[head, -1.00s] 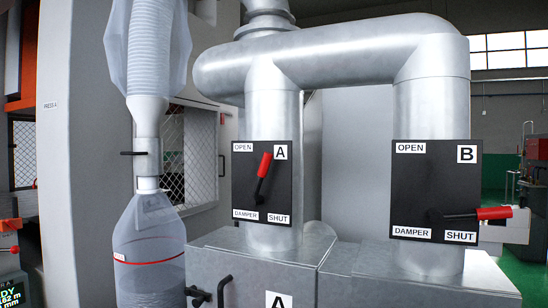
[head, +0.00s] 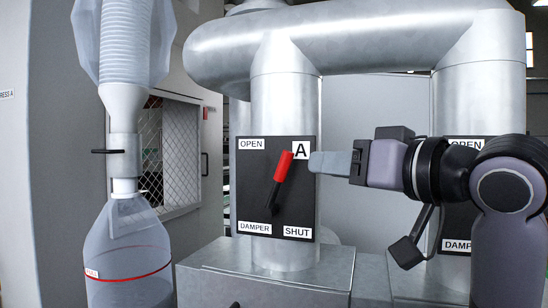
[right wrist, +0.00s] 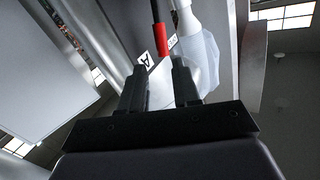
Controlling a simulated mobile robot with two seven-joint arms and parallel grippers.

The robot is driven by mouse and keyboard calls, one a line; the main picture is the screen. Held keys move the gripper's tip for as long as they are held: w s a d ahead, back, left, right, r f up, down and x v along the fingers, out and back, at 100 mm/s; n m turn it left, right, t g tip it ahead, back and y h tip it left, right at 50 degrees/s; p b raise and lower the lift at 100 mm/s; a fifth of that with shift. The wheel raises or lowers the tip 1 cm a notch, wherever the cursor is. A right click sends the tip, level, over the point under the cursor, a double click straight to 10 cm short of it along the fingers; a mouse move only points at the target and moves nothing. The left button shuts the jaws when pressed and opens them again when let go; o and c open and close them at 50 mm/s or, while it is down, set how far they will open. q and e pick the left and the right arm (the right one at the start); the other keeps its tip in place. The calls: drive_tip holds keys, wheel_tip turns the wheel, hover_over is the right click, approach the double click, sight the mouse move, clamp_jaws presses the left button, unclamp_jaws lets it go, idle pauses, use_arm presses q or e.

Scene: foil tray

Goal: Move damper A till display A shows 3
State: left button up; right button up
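The damper A lever has a red grip (head: 283,166) and a black shaft. It points up and slightly right on a dark plate (head: 252,190) marked OPEN at upper left and SHUT at lower right. My right gripper (head: 316,162) reaches in from the right, its fingertips just right of the red grip, seemingly apart from it. In the right wrist view the two dark fingers (right wrist: 161,76) stand apart with nothing held, and the red grip (right wrist: 166,42) lies beyond their tips. My left gripper is not in view. I see no display A.
Damper B's plate (head: 458,148) is mostly hidden behind my right arm. Metal ducts (head: 285,100) rise behind the plates above a metal box (head: 265,275). A clear collection bag (head: 128,255) hangs at the left, with free room between it and plate A.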

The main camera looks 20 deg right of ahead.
sight(292, 158)
drive_tip(key=x, duration=0.7)
drive_tip(key=shift+w+a+r, duration=0.2)
drive_tip(key=shift+r, duration=0.2)
clamp_jaws()
